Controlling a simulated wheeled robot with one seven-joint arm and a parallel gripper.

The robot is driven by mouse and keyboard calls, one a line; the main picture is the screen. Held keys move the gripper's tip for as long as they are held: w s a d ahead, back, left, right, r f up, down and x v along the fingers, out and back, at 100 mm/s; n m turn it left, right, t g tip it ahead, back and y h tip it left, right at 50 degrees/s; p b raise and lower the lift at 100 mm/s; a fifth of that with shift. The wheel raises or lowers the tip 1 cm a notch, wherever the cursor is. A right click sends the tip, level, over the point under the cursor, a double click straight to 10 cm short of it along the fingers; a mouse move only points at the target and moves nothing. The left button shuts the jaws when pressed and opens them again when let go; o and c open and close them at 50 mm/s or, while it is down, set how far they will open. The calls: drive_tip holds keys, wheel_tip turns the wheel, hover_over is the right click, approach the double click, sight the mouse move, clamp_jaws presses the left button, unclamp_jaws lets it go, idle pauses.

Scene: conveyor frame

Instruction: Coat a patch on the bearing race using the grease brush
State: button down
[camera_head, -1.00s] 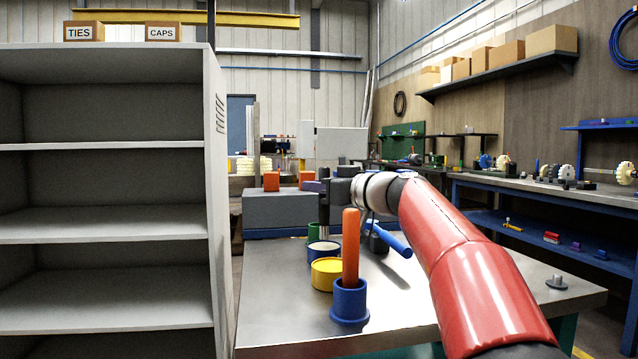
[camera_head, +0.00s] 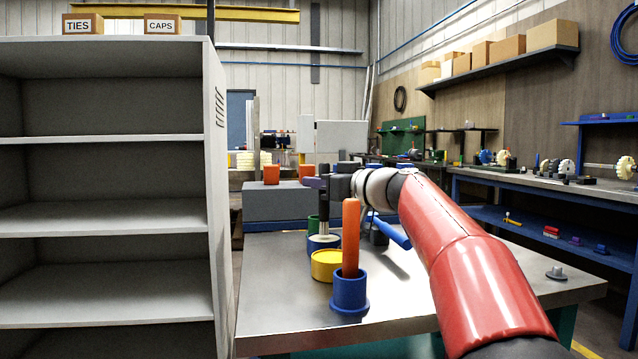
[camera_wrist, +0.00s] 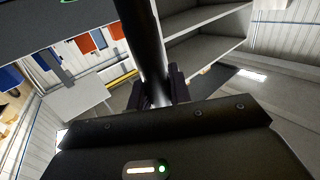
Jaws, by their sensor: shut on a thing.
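My gripper (camera_head: 318,184) is shut on a slim dark brush (camera_head: 323,215), held about upright above the left part of the metal table. Its pale lower end is over or in a blue tin (camera_head: 323,244) with a whitish top; I cannot tell whether it touches. In the wrist view the dark handle (camera_wrist: 145,50) stands between the jaws (camera_wrist: 160,90). I cannot make out the bearing race for certain. A dark block (camera_head: 378,237) with a tilted blue rod (camera_head: 392,232) sits right of the tins, partly behind my arm.
A yellow tin (camera_head: 326,266) and a blue holder (camera_head: 350,293) with an upright orange stick (camera_head: 350,235) stand in front. A green tin (camera_head: 312,227) is behind. Grey shelving (camera_head: 215,200) borders the left. The table's (camera_head: 450,290) right front is mostly clear.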

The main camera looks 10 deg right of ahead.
drive_tip(key=shift+f+b, duration=0.65)
drive_tip(key=shift+b, duration=0.2)
idle(2.0)
wheel_tip(320, 180, up, 7)
drive_tip(key=p, duration=0.5)
drive_tip(key=shift+r, duration=0.2)
idle(0.5)
